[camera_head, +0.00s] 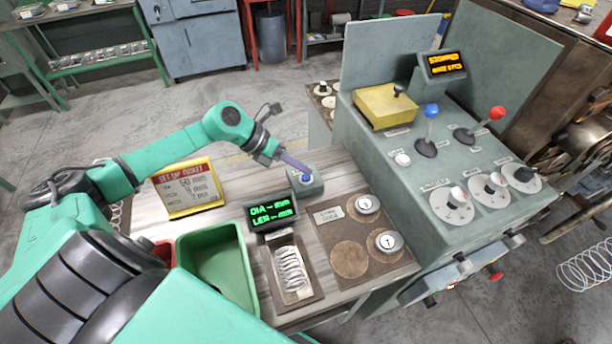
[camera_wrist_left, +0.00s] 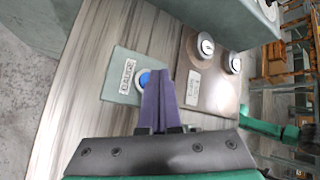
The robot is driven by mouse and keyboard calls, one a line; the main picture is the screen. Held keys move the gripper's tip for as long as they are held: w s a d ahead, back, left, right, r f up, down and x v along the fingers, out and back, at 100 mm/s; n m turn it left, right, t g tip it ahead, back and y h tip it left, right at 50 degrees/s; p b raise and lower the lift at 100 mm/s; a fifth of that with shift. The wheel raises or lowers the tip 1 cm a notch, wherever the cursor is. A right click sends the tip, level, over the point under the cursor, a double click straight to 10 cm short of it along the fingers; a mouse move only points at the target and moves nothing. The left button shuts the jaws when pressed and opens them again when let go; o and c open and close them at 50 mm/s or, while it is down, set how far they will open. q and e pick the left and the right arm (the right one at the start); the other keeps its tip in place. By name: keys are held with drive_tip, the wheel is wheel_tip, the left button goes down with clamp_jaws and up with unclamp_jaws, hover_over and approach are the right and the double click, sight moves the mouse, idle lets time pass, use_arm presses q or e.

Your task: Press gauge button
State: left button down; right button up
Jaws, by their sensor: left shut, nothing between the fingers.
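The gauge button is a blue round button (camera_head: 306,177) on a small grey box (camera_head: 309,188) near the back edge of the bench. In the left wrist view the blue button (camera_wrist_left: 144,80) shows beside a plate labelled GAUGE (camera_wrist_left: 127,76), partly covered by my fingers. My left gripper (camera_head: 304,170) is shut and empty, its purple fingertips at the button; I cannot tell whether they touch it. The gauge display (camera_head: 271,211) reads DIA -- mm and LEN -- mm in green. A coiled spring (camera_head: 291,270) lies on the brown gauge plate (camera_head: 309,297). My right gripper is not in view.
A set-up ticket sign (camera_head: 187,187) stands left on the bench, with a green bin (camera_head: 214,257) in front. A brown board (camera_head: 335,233) with round dies lies to the right. The grey coiler console (camera_head: 433,173) with knobs and levers stands beyond it.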

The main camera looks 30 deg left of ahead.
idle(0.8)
use_arm(q)
drive_tip(key=shift+f+b, duration=0.4)
drive_tip(key=shift+b, duration=0.05)
drive_tip(key=shift+f+b, duration=0.4)
drive_tip(key=shift+b, duration=0.05)
idle(0.4)
idle(0.3)
drive_tip(key=shift+r+p, duration=0.5)
drive_tip(key=shift+r, duration=0.3)
drive_tip(key=shift+r+p, duration=1.65)
drive_tip(key=shift+r, duration=0.9)
drive_tip(key=shift+f, duration=0.1)
